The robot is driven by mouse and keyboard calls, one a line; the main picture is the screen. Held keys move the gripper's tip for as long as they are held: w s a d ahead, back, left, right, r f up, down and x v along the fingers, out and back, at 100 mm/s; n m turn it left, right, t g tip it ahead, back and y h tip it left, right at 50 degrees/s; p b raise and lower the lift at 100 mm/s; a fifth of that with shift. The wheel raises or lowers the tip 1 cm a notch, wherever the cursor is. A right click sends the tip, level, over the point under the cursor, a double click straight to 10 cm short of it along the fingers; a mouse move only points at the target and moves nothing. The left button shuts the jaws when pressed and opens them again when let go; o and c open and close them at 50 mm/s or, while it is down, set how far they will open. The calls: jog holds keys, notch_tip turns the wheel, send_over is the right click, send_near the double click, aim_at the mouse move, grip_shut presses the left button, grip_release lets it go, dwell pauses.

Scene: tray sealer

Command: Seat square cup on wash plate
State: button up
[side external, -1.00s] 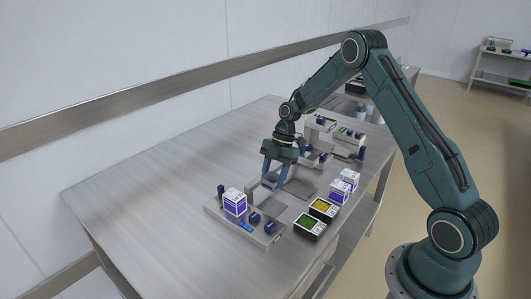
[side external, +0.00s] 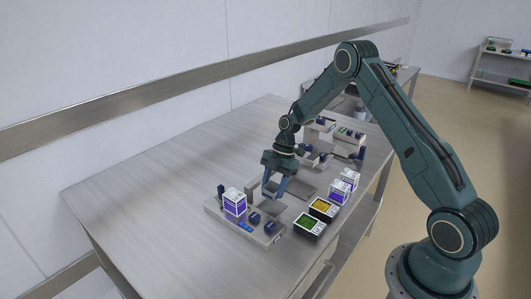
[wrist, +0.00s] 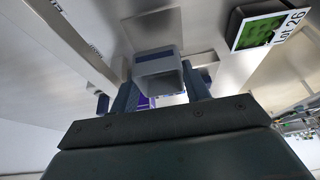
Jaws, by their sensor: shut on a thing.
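My gripper (side external: 275,190) is over the grey fixture in the side external view. In the wrist view its two fingers (wrist: 160,94) are shut on a grey square cup (wrist: 158,66) with a dark blue band. The cup is hard to make out between the fingers in the side view. A flat grey square plate (wrist: 152,28) lies beyond the cup in the wrist view. It may be the wash plate, but I cannot tell for sure. I cannot tell whether the cup touches anything below.
The fixture (side external: 214,210) carries a white-and-purple box (side external: 235,203), a blue post (side external: 221,190) and blue blocks (side external: 270,227). A green-filled tray (side external: 309,226) and a yellow-filled tray (side external: 323,209) stand to the right, with more white-and-purple boxes (side external: 339,191) behind. The table's left side (side external: 140,190) is clear.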

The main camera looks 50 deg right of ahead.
aim_at(274, 192)
jog(key=shift+f, duration=2.2)
jog(key=shift+f, duration=0.25)
jog(key=o, duration=1.1)
jog(key=shift+c, duration=0.2)
jog(key=shift+r, duration=0.15)
jog(key=shift+r, duration=3.85)
